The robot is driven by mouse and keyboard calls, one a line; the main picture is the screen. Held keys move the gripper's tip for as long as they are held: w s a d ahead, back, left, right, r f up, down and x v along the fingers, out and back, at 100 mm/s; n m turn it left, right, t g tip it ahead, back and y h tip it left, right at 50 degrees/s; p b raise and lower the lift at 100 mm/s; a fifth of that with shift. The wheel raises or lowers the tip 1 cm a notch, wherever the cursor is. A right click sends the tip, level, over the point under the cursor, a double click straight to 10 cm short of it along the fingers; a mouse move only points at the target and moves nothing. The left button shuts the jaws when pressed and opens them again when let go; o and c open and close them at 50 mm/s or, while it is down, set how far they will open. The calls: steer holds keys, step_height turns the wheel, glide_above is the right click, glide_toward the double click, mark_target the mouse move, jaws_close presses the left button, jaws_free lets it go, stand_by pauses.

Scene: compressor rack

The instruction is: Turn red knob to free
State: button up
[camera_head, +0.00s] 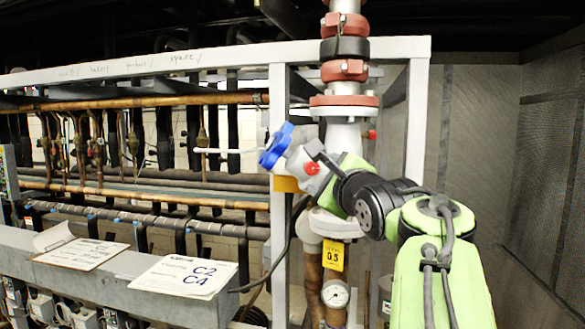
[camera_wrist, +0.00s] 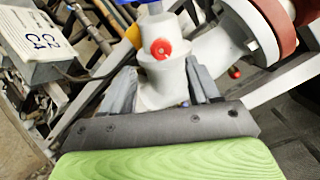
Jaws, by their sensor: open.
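A red knob (camera_head: 312,168) sits on the side of a grey angled valve body (camera_head: 298,160) that carries a blue handwheel (camera_head: 275,146). In the wrist view the red knob (camera_wrist: 161,48) faces the camera, just beyond my fingertips. My gripper (camera_wrist: 161,80) is open, one grey finger on each side of the valve body's lower part. I cannot tell whether the fingers touch it. In the head view my gripper (camera_head: 325,178) is partly hidden among the valve parts. A second small red part (camera_wrist: 234,72) shows to the right in the wrist view.
A vertical pipe with red flanges (camera_head: 344,70) stands behind the valve. The pale rack frame (camera_head: 279,220) is close by. A yellow tag (camera_head: 333,255) and a gauge (camera_head: 336,294) hang below. A grey beam with papers (camera_head: 184,277) lies at left.

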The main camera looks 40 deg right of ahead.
mark_target(313, 169)
steer(key=p+x, duration=0.1)
steer(key=x, duration=0.5)
steer(key=shift+d, duration=0.15)
steer(key=shift+c, duration=0.8)
steer(key=c, duration=0.9)
